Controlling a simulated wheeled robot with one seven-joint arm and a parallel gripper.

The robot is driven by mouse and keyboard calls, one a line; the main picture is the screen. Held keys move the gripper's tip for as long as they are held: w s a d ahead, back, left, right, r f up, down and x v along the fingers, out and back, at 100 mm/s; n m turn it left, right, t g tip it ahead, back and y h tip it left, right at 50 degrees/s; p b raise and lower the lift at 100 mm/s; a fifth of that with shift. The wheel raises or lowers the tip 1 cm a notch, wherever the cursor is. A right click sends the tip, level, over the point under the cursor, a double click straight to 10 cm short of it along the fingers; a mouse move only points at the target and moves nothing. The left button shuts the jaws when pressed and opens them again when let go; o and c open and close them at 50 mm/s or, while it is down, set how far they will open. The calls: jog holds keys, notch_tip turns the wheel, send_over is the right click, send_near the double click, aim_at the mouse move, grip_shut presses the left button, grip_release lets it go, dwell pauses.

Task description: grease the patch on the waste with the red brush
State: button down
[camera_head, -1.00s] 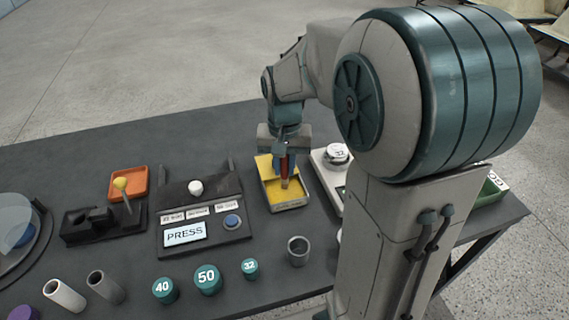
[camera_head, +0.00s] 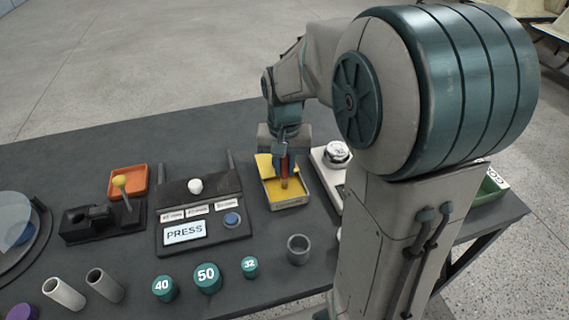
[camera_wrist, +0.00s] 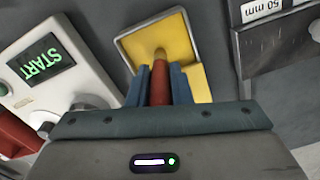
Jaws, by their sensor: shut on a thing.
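My gripper (camera_head: 283,166) is shut on the red brush (camera_head: 284,168), which it holds upright, bristles down. The brush is over a yellow-floored tray (camera_head: 292,206), with its tip in or just above the yellow. In the wrist view the brush (camera_wrist: 160,84) stands between the blue fingers (camera_wrist: 160,86), its tan tip over the yellow surface of the tray (camera_wrist: 191,28). I cannot tell whether the tip touches it. I cannot make out the waste or its patch; my arm hides part of the table on the right.
A press panel (camera_head: 203,222) stands left of the tray. A white device with a dial (camera_head: 337,153) stands close on its right. Teal caps marked 40 (camera_head: 165,289), 50 (camera_head: 207,278) and 32 (camera_head: 250,267) and a grey cup (camera_head: 299,249) stand in front. An orange tray (camera_head: 136,178) is farther left.

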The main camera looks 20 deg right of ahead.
dwell(0.5)
notch_tip(320, 180, up, 7)
jog(key=p, duration=0.6)
dwell(0.8)
